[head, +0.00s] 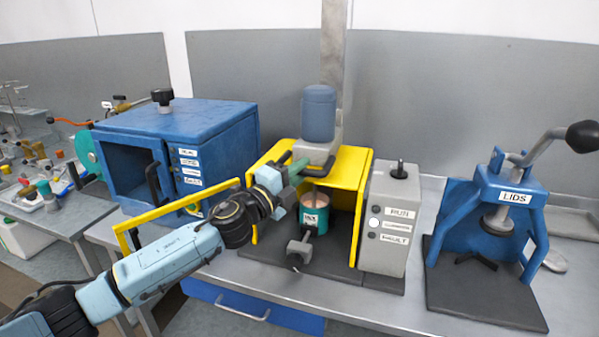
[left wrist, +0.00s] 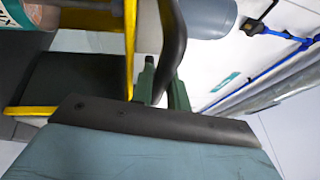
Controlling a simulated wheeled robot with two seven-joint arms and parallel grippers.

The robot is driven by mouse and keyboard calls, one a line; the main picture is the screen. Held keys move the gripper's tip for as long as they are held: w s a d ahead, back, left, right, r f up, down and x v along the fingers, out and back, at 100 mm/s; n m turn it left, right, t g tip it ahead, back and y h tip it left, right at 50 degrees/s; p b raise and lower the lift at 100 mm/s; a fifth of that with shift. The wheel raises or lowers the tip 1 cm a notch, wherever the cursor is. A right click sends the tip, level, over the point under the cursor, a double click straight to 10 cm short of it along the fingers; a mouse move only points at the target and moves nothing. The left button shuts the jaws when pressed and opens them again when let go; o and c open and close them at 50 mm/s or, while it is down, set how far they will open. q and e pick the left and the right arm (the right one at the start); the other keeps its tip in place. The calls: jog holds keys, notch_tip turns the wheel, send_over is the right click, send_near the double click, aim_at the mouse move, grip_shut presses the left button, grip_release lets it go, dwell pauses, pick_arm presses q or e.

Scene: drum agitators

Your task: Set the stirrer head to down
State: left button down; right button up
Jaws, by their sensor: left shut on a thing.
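The stirrer head is a blue-grey motor (head: 318,112) on a light grey block (head: 318,150), set against a tall grey column inside a yellow guard frame (head: 350,166). A dark curved handle (left wrist: 174,45) shows close up in the left wrist view. My left gripper (head: 298,168) has its green fingers closed around this handle, in front of the head. A teal-labelled can (head: 310,213) stands below the head in the frame. The gripper partly hides the space between head and can, so I cannot tell how far the stirrer reaches in. My right gripper is not in view.
A grey control box (head: 388,220) with labelled buttons stands right of the stirrer. A blue lid press (head: 495,230) is further right. A blue cabinet (head: 180,145) is at the left. A raised yellow bar (head: 180,203) is near my left arm. A clamp knob (head: 300,247) sits before the can.

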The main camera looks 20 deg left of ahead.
pick_arm(q)
jog(key=shift+f, duration=0.4)
jog(key=c, duration=1.6)
grip_release()
jog(key=shift+c, duration=0.2)
jog(key=b+v, duration=0.2)
jog(key=v, duration=1.1)
jog(key=shift+s+r, duration=0.15)
jog(key=shift+s, duration=0.1)
